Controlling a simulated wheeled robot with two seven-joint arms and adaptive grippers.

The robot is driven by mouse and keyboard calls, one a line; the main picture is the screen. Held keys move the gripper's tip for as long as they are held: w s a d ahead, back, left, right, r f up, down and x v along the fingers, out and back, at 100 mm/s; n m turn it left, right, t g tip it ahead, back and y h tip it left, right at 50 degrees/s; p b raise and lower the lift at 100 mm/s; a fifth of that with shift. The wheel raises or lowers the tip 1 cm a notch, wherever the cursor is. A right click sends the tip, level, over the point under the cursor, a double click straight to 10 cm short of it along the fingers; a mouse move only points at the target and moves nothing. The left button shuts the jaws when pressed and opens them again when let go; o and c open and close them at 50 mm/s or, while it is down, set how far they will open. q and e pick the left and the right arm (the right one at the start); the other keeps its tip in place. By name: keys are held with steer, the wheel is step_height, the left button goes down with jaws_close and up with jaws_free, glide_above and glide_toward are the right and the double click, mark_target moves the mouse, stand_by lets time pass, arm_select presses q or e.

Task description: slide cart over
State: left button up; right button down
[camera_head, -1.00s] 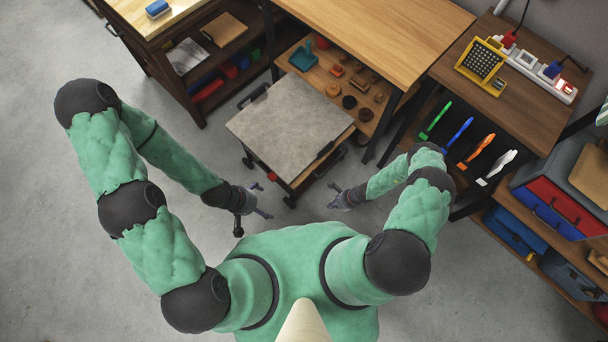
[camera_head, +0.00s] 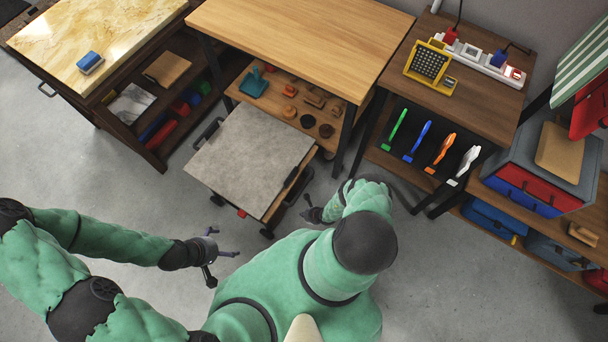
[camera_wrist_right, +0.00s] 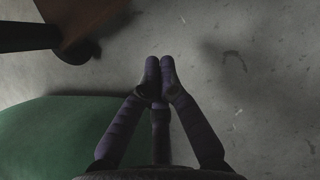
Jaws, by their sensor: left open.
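The cart (camera_head: 247,163) has a grey stone-like top, dark handles on its left and right sides and small wheels. It stands in front of the wooden workbench, partly against the lower shelf. My left gripper (camera_head: 222,262) is open and empty, apart from the cart, in front of its near left side. My right gripper (camera_head: 312,212) is close to the cart's near right corner. In the right wrist view its fingers (camera_wrist_right: 160,68) are together with nothing between them. A dark wheel and brown edge, likely the cart's (camera_wrist_right: 84,20), show at the top left there.
The wooden workbench (camera_head: 290,38) stands behind the cart, with several small items on its lower shelf (camera_head: 275,95). A marble-topped table (camera_head: 95,45) is at the left. A brown shelf unit (camera_head: 465,85) with colored tools is at the right. Grey floor (camera_head: 120,180) is free at the left.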

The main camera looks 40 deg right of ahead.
steer(key=b+x, duration=0.5)
steer(key=x, duration=0.2)
steer(key=shift+s, duration=0.1)
steer(key=shift+w+a+r, duration=0.1)
steer(key=shift+w+a, duration=0.1)
steer(key=shift+w, duration=0.35)
steer(key=shift+w+a+r, duration=0.1)
steer(key=shift+w+a, duration=0.05)
steer(key=shift+w, duration=0.4)
arm_select(q)
step_height(320, 180, down, 6)
arm_select(e)
steer(key=shift+w+a, duration=0.35)
steer(key=shift+w, duration=0.4)
steer(key=shift+r, duration=0.1)
